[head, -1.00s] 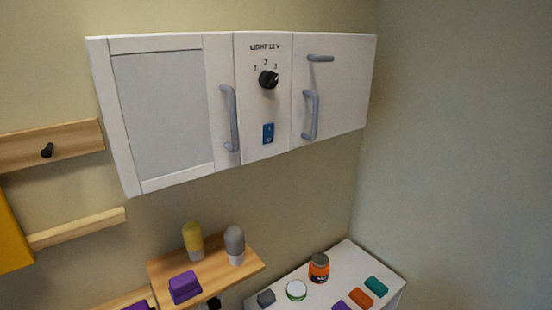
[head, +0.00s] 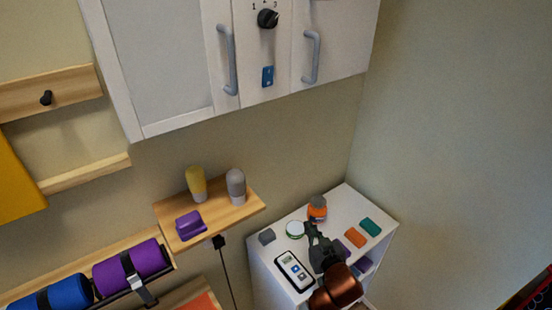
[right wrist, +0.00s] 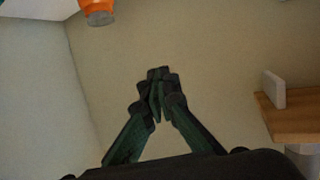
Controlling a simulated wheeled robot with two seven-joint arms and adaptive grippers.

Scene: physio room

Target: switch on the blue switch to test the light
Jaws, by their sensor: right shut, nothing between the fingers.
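The blue switch (head: 267,76) is a small upright rocker on the white panel (head: 262,48) between the cabinet doors, below a black knob (head: 268,18). Its rocker position is too small to tell. My right gripper (head: 310,228) is low, over the small white side unit and well below the switch. It points up and away from me, and its dark fingers are closed together and empty. The closed fingertips also show in the right wrist view (right wrist: 160,77), where the switch is out of view. My left gripper does not show. No lamp is recognisable.
The white side unit (head: 345,197) holds an orange jar (head: 317,213), a white-lidded tub (head: 295,229), coloured blocks and a handset (head: 294,271). A wooden shelf (head: 222,216) sticks out below the cabinet. Door handles (head: 227,60) (head: 312,57) flank the switch panel.

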